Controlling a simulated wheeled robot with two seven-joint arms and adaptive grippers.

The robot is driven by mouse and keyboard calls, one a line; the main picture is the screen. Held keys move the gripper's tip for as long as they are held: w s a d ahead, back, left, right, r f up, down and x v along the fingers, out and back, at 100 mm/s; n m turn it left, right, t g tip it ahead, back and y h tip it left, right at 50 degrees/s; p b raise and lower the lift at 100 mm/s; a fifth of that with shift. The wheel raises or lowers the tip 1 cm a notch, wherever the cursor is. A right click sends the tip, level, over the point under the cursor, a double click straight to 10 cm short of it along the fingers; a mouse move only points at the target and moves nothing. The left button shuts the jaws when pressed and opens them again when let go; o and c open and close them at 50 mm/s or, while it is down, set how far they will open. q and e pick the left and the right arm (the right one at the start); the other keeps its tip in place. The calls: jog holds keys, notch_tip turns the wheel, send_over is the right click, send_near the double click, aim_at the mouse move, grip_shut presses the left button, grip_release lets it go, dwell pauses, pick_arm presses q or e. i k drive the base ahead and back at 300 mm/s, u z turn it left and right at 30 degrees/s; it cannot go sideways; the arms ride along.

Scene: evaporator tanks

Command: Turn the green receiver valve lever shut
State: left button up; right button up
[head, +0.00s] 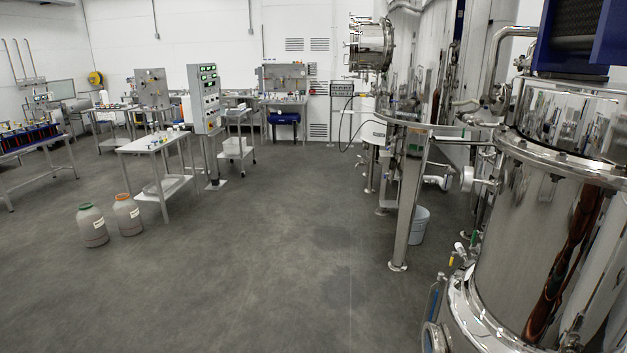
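A small green part (474,238) shows at the lower right, among pipe fittings beside the large polished steel tank (545,250). It may be the green valve lever, but it is too small to tell its shape or how it is turned. A yellow part (451,259) sits just below and left of it, and a blue part (434,299) lies lower still. Neither of my grippers is in view, so nothing shows of what they hold.
A steel leg (408,205) stands on the floor left of the tank, with a pale bucket (419,226) behind it. A white table (153,142) and two capped jugs, one green-capped (92,228) and one orange-capped (128,216), stand at left. The grey floor (270,270) between is clear.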

aim_at(475, 233)
jog(key=z, duration=0.4)
jog(key=i, duration=1.2)
jog(key=z, duration=0.9)
